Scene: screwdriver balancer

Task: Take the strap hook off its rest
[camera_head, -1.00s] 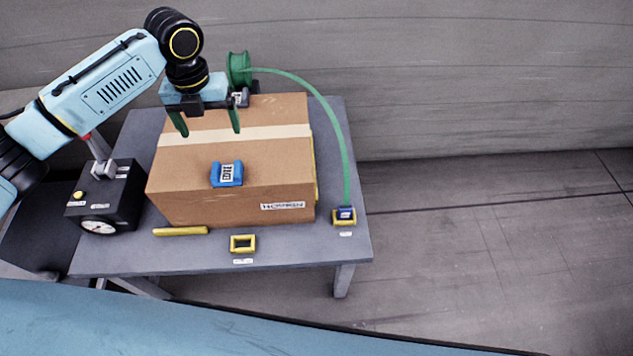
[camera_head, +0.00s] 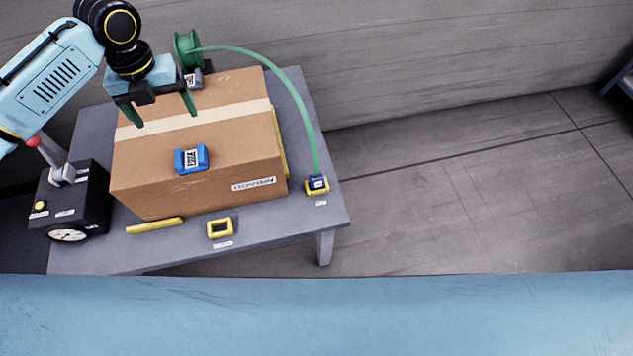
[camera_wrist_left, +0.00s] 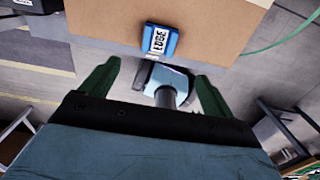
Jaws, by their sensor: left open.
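The strap hook looks like a small blue block (camera_head: 318,183) at the end of the green strap (camera_head: 300,92). It sits in a yellow rest (camera_head: 318,192) at the table's right front corner. The strap arches from a green reel (camera_head: 187,50) behind the carton. My left gripper (camera_head: 162,112) is open and empty above the carton's left half, well to the left of the hook. In the left wrist view its green fingers (camera_wrist_left: 155,88) stand apart with nothing gripped, and the hook is not seen there. My right gripper is not in view.
The carton (camera_head: 230,155) fills the table's middle, with a blue edge piece (camera_head: 192,158) on its front edge. An empty yellow frame (camera_head: 220,228) and yellow bar (camera_head: 154,225) lie in front. A black gauge box (camera_head: 75,195) with a lever stands left. Floor right of the table is clear.

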